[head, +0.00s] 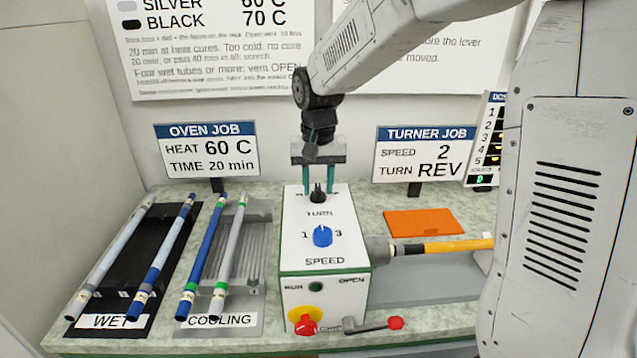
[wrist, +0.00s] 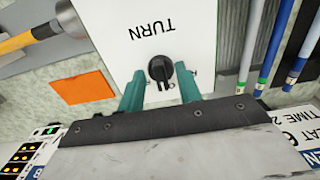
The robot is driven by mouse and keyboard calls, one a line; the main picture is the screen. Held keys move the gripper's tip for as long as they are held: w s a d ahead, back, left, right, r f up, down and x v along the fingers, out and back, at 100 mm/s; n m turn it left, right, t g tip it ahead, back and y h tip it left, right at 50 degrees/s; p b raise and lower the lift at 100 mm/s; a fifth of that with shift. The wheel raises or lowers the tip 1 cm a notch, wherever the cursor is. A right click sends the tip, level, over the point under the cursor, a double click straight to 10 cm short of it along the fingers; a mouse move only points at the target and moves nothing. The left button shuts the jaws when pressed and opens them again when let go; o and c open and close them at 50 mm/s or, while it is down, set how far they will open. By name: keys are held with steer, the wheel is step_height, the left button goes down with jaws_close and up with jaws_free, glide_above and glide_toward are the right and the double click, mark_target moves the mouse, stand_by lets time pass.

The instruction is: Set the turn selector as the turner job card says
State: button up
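The turner job card (head: 426,155) reads SPEED 2, TURN REV. The turn selector (head: 318,194) is a small black knob above the word TURN on the white top of the turner box (head: 345,215). In the wrist view the turn selector (wrist: 160,71) sits between my fingertips, with a gap on each side. Its marks are too small or hidden to read, so I cannot tell its setting. My gripper (head: 318,182) points down over the knob; its two teal fingers are open and empty. They also show in the wrist view (wrist: 160,88).
A blue speed knob (head: 322,236) sits in front of the selector, between 1 and 3. A red-ended crank (head: 375,324) and a red-and-yellow knob (head: 306,318) are at the box's front.

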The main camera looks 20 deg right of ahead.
steer(key=shift+c, duration=0.3)
jaws_close()
